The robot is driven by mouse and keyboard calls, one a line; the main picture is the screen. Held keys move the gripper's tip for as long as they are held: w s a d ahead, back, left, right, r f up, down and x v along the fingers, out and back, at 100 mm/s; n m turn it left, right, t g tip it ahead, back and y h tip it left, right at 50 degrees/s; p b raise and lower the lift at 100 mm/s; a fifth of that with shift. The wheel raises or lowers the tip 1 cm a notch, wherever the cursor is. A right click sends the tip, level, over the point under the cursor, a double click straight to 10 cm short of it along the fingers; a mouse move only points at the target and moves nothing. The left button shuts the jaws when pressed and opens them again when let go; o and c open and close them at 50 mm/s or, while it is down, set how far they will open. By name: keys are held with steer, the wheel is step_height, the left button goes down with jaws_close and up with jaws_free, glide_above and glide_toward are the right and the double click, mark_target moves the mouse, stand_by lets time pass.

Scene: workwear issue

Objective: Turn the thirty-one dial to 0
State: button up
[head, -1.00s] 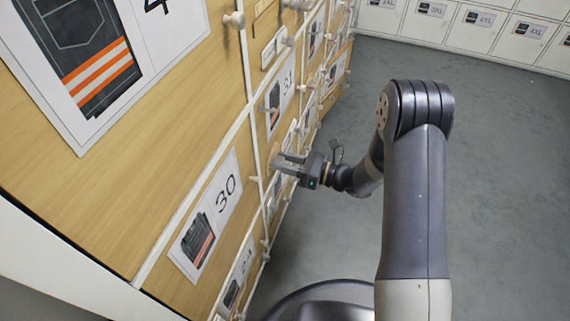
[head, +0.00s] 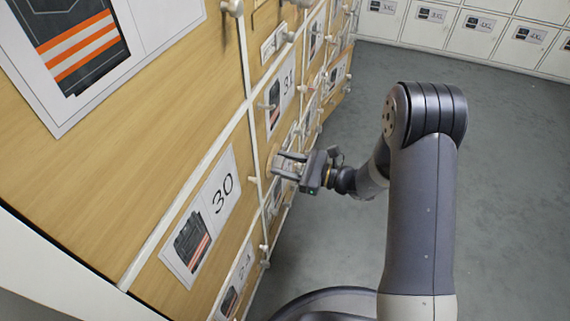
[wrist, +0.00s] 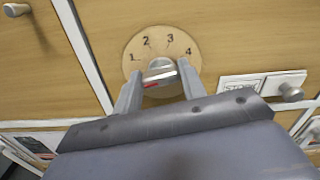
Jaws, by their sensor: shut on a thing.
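The dial is a round pale wooden disc (wrist: 135,50) on the front below the label marked 31 (head: 280,100). In the wrist view the figures 1, 2, 3 and 4 show along its upper part. Its lower part is hidden by my gripper, and I see no 0. A silvery knob (wrist: 159,66) with a red mark stands at its middle. My gripper (wrist: 160,84) is shut on this knob, one finger on each side. Which figure the knob points at I cannot tell. In the head view my gripper (head: 275,165) reaches the dial from the right.
A front labelled 30 (head: 211,215) is nearer, with several pegs (head: 232,8) sticking out along the wooden wall. A peg (wrist: 290,92) and a label are right of the dial. Open grey floor (head: 520,180) lies to the right; white lockers (head: 425,30) stand at the back.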

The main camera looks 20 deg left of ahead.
steer(key=o, duration=1)
steer(key=shift+s+d+p, duration=0.15)
steer(key=shift+d+p, duration=0.45)
steer(key=shift+d, duration=1.2)
steer(key=shift+s+d+p, duration=0.15)
steer(key=shift+d+p, duration=0.4)
steer(key=shift+d, duration=1.25)
steer(key=shift+s+d+p, duration=0.15)
steer(key=shift+d+p, duration=0.45)
steer(key=shift+d, duration=1.2)
steer(key=shift+a, duration=0.15)
steer(key=a+b, duration=0.1)
steer(key=a, duration=0.2)
steer(key=a+b, duration=0.1)
steer(key=a, duration=0.3)
steer(key=w+a+b, duration=0.1)
steer(key=a, duration=0.2)
steer(key=shift+a+f+b, duration=0.1)
steer(key=shift+a+b, duration=0.2)
